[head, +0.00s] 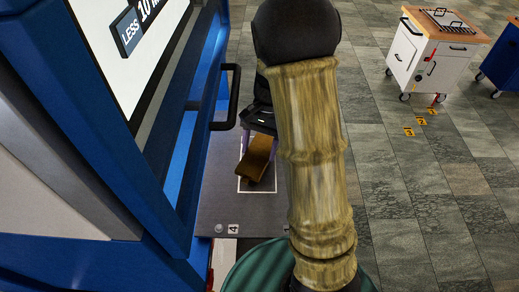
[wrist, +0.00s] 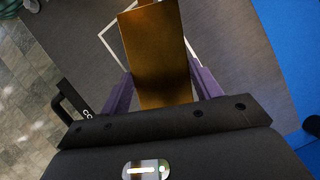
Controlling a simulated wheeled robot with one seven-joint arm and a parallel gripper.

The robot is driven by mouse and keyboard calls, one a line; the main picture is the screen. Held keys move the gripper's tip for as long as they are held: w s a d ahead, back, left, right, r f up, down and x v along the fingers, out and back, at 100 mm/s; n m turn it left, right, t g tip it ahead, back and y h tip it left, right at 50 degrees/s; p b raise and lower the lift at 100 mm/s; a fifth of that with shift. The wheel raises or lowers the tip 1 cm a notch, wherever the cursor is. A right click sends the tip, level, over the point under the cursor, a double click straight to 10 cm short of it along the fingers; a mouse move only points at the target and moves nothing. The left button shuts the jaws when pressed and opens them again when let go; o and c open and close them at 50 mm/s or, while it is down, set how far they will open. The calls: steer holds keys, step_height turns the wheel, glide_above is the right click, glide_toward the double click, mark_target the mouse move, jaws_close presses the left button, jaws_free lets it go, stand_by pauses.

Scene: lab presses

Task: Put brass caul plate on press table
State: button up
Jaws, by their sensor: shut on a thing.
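The brass caul plate (wrist: 158,52) is a flat brass-coloured rectangle between the two purple fingers of my gripper (wrist: 163,88) in the wrist view. My gripper is shut on it. In the head view the plate (head: 256,160) shows over the dark grey press table (head: 215,195), over the white outlined rectangle (head: 243,188). The plate lies at an angle to the outline. I cannot tell whether it touches the table. My arm hides part of the table's right side, and the gripper (head: 258,142) covers the plate's far end.
The blue press frame (head: 180,190) with a black handle (head: 228,97) stands close on the left. A white cabinet (head: 425,60) with a wooden top stands at the back right, with a blue one (head: 504,65) beside it. Tiled floor is open on the right.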

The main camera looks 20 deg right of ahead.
steer(key=shift+w+f+p, duration=0.25)
steer(key=shift+f+p, duration=0.05)
steer(key=shift+f, duration=0.85)
steer(key=shift+s, duration=0.2)
steer(key=o, duration=1.3)
steer(key=shift+w+f, duration=0.1)
steer(key=b+v, duration=0.3)
steer(key=v, duration=0.9)
steer(key=shift+d, duration=0.1)
